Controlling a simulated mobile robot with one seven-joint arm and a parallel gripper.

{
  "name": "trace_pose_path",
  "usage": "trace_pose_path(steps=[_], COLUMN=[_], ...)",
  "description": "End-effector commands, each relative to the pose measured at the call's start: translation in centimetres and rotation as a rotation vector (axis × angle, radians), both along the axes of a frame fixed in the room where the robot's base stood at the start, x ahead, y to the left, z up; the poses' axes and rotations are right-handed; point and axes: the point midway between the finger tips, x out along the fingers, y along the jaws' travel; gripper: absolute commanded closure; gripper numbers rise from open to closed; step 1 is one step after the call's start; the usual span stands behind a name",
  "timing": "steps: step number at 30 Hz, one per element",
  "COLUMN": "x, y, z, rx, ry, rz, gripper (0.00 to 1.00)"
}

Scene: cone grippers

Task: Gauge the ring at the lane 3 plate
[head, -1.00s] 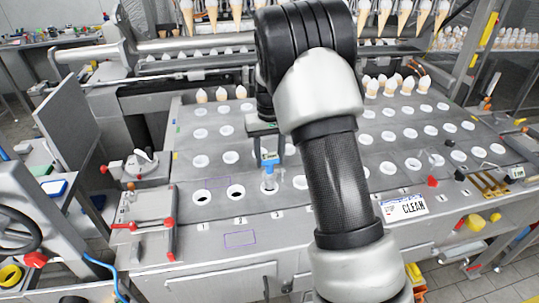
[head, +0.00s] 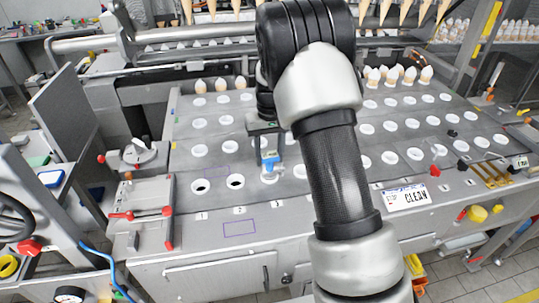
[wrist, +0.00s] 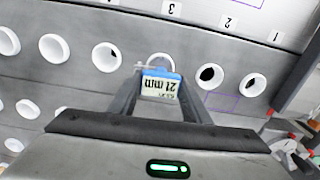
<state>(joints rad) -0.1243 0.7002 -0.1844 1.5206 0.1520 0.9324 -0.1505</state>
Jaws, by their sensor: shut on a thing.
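My gripper (wrist: 160,100) is shut on a blue gauge (wrist: 162,74) whose small display reads 21 mm, upside down in the wrist view. In the head view the gauge (head: 270,158) hangs from my gripper (head: 268,145) over the lane 3 plate. The ring (wrist: 160,60) at lane 3 is partly hidden behind the gauge, whose jaws are at it. I cannot tell whether they touch it. Lanes 1 (head: 200,187) and 2 (head: 235,181) show dark open holes.
Rows of white-ringed holes cover the grey plates, with several filled cones (head: 400,76) at the back right. A red-handled clamp (head: 140,213) stands at the left. My arm hides part of the middle.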

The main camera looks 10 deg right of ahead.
Motion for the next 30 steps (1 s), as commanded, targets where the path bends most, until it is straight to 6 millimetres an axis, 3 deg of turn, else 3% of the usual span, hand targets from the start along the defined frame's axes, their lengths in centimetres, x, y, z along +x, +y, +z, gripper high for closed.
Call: trace_pose_path(steps=[4, 5, 9, 20, 25, 30], x=[0.0, 0.0, 0.0, 0.0, 0.1, 0.1], y=[0.0, 0.0, 0.0, 0.0, 0.0, 0.0], z=[0.0, 0.0, 0.0, 0.6, 3.3, 7.5], rx=[0.0, 0.0, 0.0, 0.0, 0.001, 0.0], ry=[-0.001, -0.001, -0.001, -0.001, -0.004, -0.005], rz=[0.0, 0.0, 0.0, 0.0, 0.001, 0.0], gripper=[1.0, 0.55, 0.35, 0.35, 0.35, 0.35])
